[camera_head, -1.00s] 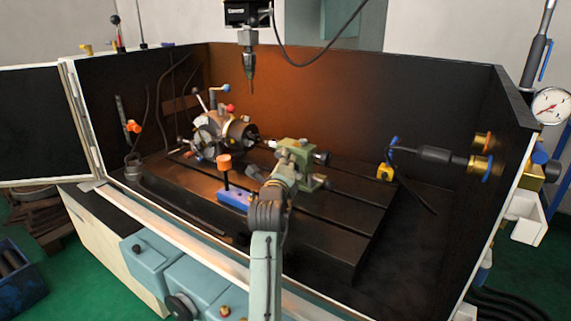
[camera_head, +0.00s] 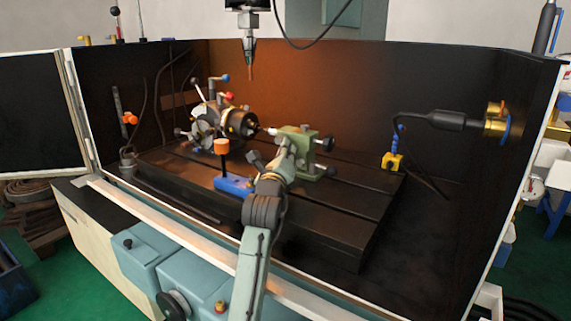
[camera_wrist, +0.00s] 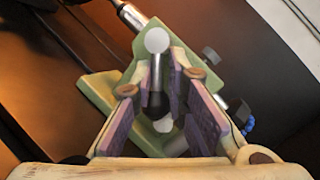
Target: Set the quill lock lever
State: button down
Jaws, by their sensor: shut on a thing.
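The green tailstock (camera_head: 320,158) stands on the dark slotted machine table. It also fills the middle of the wrist view (camera_wrist: 97,88), with its silver quill at the top left. The quill lock lever (camera_wrist: 156,68) has a pale ball knob, a metal stem and a dark lower part. My gripper (camera_wrist: 160,84) is shut on the lever, with a purple pad on each side of it. The pads and fingers partly hide the lever's lower end. In the head view my wrist covers the near side of the tailstock, and the lever cannot be made out there.
The indexing chuck (camera_head: 238,122) stands left of the tailstock, with several levers. A blue base (camera_head: 233,185) with an orange-capped post (camera_head: 222,146) sits close left of my wrist. A yellow block (camera_head: 392,161) is at the right. Dark enclosure walls surround the table.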

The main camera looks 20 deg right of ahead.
jog(key=shift+w+a+f, duration=0.1)
jog(key=shift+w+f, duration=0.05)
jog(key=shift+f, duration=0.1)
jog(key=c, duration=1.8)
grip_release()
jog(key=shift+a, duration=0.1)
jog(key=o, duration=0.4)
jog(key=shift+r, duration=0.1)
jog(key=shift+c, duration=0.2)
jog(key=v, duration=1.2)
